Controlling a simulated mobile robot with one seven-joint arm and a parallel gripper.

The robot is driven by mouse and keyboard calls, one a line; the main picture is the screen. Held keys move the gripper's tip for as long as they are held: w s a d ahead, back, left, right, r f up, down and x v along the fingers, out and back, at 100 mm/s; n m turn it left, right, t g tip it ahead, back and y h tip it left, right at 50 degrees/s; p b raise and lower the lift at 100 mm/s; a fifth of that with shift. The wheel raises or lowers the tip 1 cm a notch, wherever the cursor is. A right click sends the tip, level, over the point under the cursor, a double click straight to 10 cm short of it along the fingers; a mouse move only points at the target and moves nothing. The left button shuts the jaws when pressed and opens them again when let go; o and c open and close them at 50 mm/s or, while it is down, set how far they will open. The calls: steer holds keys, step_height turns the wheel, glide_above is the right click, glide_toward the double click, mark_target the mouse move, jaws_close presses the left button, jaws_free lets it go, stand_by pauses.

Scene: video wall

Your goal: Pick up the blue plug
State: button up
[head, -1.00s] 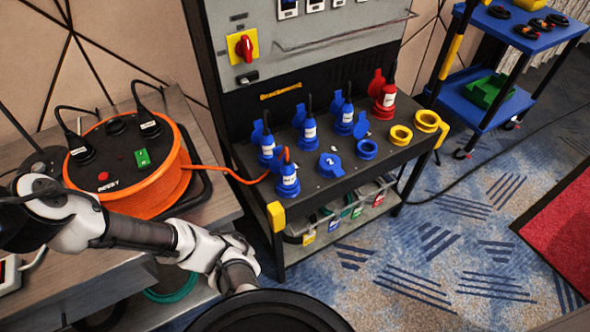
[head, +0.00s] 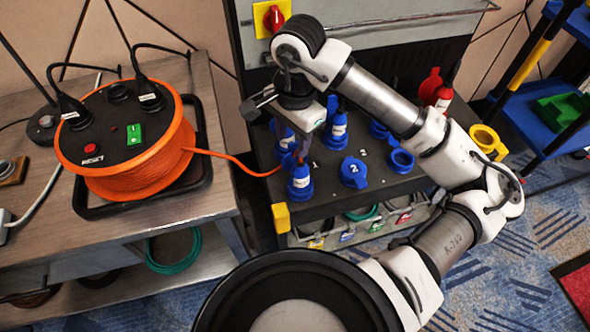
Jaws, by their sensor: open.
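Several blue plugs with white labels stand in sockets on the dark distribution bench. The front-left blue plug (head: 300,182) stands upright, with the orange cable running towards it from the left. A second blue plug (head: 284,138) stands behind it, partly hidden by my wrist. My gripper (head: 301,148) points down just above the front-left plug, open and seemingly empty. The fingertips are small and partly blend with the plugs, so I cannot tell whether they touch one.
An orange cable reel (head: 130,150) with black plugs stands on the wooden bench (head: 185,207) at left. Blue socket lids (head: 354,172), a red plug (head: 443,97) and a yellow ring (head: 487,140) share the dark bench. A blue shelf trolley (head: 545,120) stands right.

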mark_target(301, 164)
steer(key=shift+w+d+f+h, duration=0.1)
steer(key=shift+d+f+h, duration=0.1)
steer(key=shift+d+f, duration=0.25)
steer(key=shift+w+d+f+h, duration=0.1)
steer(key=shift+d+f+h, duration=0.1)
steer(key=shift+d, duration=0.45)
step_height(301, 164, down, 6)
steer(key=shift+a+f+p, duration=0.1)
steer(key=shift+a+p, duration=0.05)
steer(key=shift+p, duration=0.3)
steer(key=shift+a+f+p, duration=0.1)
steer(key=shift+f+p, duration=0.8)
steer(key=shift+f, duration=2.35)
steer(key=c, duration=0.8)
